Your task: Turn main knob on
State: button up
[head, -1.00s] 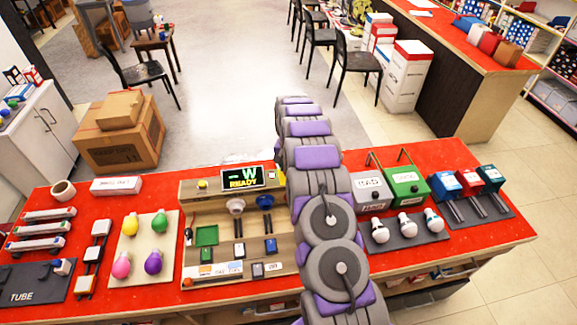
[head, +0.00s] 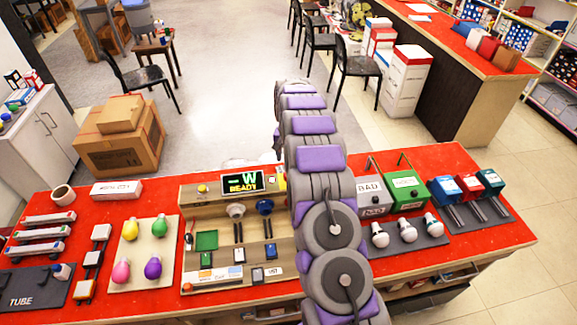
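A wooden test panel (head: 222,213) lies on the red table, left of my arm. At its top, a dark display (head: 242,182) shows "W" and "READY" in lit letters. Below the display are a white round socket (head: 236,210) and a blue round socket (head: 265,207). A small yellow knob or button (head: 202,189) sits at the panel's upper left. I cannot tell which part is the main knob. My arm crosses in front of the panel's right edge and hides what lies behind it. My gripper is not visible.
Coloured bulbs (head: 153,268) lie on a beige board at left. Grey and green boxes, the green one (head: 405,190), and white bulbs (head: 407,230) stand right of my arm. Bare red tabletop (head: 458,248) shows at the right. Cardboard boxes (head: 118,140) stand behind the table.

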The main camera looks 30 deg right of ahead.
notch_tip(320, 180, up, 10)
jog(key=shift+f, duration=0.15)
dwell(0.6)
